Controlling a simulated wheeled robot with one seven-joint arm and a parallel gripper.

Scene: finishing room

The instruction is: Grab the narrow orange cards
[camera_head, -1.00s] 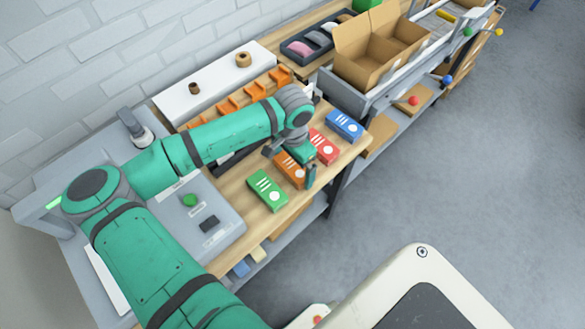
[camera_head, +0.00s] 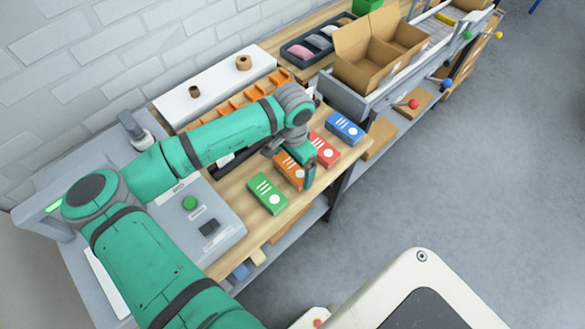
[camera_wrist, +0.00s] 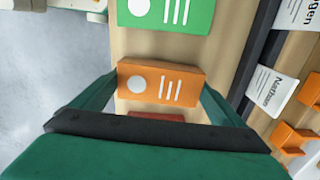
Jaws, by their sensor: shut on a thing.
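The narrow orange card box (camera_head: 289,168) lies on the wooden bench between the green and red boxes. It has a white dot and white stripes on top. My gripper (camera_head: 291,161) is over it with a finger on each side, partly covering it in the head view. In the wrist view the orange box (camera_wrist: 161,84) sits between my two fingertips (camera_wrist: 160,86), and the jaws are shut on it. It still appears at the level of the bench top. A strip of the red box (camera_wrist: 156,117) shows below it there.
A green box (camera_head: 267,193), a red box (camera_head: 323,150) and a blue box (camera_head: 344,127) stand close by in the same row. An orange slotted rack (camera_head: 225,104) with name tags runs behind. An open cardboard box (camera_head: 368,70) stands farther right.

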